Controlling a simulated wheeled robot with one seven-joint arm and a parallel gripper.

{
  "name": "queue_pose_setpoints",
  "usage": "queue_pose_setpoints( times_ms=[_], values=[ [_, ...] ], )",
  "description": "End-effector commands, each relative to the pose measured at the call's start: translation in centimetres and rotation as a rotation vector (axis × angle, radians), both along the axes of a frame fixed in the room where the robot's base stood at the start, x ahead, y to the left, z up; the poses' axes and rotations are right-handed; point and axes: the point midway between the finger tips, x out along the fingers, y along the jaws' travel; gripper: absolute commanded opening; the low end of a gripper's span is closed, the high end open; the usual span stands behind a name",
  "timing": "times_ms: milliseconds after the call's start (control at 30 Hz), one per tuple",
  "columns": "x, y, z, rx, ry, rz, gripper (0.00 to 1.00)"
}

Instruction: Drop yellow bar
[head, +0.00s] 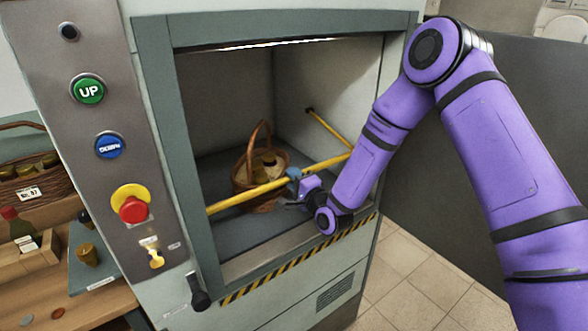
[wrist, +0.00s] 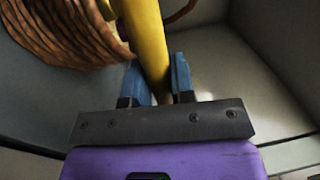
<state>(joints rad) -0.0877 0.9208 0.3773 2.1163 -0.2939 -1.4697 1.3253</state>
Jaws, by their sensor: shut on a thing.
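The yellow bar (head: 245,193) runs across the opening of the grey lift cabinet in the head view, sloping up to the right. My gripper (head: 293,175) is at the opening, with its blue fingers around the bar to the right of its middle. In the wrist view the bar (wrist: 147,38) passes between the two blue fingers of my gripper (wrist: 158,78), which are shut on it. The bar's right end is partly hidden behind my arm.
A wicker basket (head: 243,172) with jars stands inside the cabinet, just behind the bar; it also shows in the wrist view (wrist: 60,35). A button panel (head: 100,180) is at left, beside a wooden shelf (head: 75,295).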

Motion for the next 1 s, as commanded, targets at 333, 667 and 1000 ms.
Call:
queue_pose_setpoints(
  times_ms=[333, 667, 1000],
  values=[
    [0.16, 0.07, -0.92, -0.004, 0.004, 0.0, 0.0],
    [0.1, 0.06, -1.1, -0.006, 0.009, 0.0, 0.48],
    [-0.32, -0.25, -0.88, -0.002, 0.003, 0.0, 0.48]
  ],
)
